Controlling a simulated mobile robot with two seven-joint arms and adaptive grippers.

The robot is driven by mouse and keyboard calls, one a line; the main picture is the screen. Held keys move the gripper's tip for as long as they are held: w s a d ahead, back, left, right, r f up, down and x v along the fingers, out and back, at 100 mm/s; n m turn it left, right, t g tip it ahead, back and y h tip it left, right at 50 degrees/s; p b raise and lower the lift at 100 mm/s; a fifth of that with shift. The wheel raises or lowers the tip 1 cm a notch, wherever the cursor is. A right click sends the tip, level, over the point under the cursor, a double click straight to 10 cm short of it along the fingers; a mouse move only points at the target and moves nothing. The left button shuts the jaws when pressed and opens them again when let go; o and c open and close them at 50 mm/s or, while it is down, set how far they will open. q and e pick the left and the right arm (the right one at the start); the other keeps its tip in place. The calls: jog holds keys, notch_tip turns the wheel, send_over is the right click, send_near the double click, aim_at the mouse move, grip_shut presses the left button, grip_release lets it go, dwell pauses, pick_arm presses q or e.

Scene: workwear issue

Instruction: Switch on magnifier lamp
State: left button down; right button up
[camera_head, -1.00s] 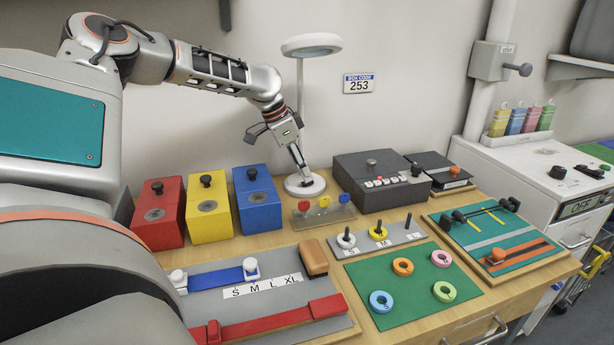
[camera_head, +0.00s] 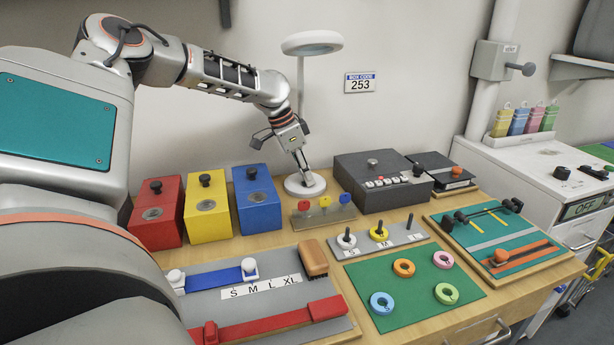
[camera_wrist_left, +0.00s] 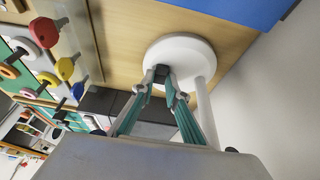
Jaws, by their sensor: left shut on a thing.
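The magnifier lamp stands against the wall with a ring head (camera_head: 312,43), a thin post (camera_head: 300,90) and a round white base (camera_head: 292,187). Its lens is pale blue-grey, and no clear glow shows. My left gripper (camera_head: 305,174) points down at the base. In the left wrist view my left gripper (camera_wrist_left: 164,76) has its fingertips together on a small dark knob (camera_wrist_left: 161,72) on the white base (camera_wrist_left: 185,50). The fingertips hide part of the knob. My right gripper is not in view.
Red (camera_head: 157,228), yellow (camera_head: 207,220) and blue boxes (camera_head: 258,215) stand left of the lamp base. A stand with coloured knobs (camera_head: 325,214) is just in front of it. A dark grey box (camera_head: 385,198) stands close on its right.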

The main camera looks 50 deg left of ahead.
pick_arm(q)
jog(key=shift+w+d+f+g+b, duration=0.1)
jog(key=shift+w+f+g+b, duration=0.1)
jog(key=shift+f+g+b, duration=0.25)
jog(key=shift+g+y+b, duration=0.25)
jog(key=shift+y+b, duration=0.05)
jog(key=shift+b, duration=0.15)
jog(key=shift+w+d+g+y+b, duration=0.1)
jog(key=shift+w+g+y+b, duration=0.15)
jog(key=shift+g+b, duration=0.45)
jog(key=shift+r+y+b, duration=0.2)
jog(key=shift+y+b, duration=0.05)
jog(key=shift+b, duration=0.35)
jog(key=shift+r, duration=0.3)
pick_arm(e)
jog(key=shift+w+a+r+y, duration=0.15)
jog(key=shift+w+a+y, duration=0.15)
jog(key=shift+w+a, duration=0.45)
pick_arm(q)
jog(key=c, duration=2)
grip_release()
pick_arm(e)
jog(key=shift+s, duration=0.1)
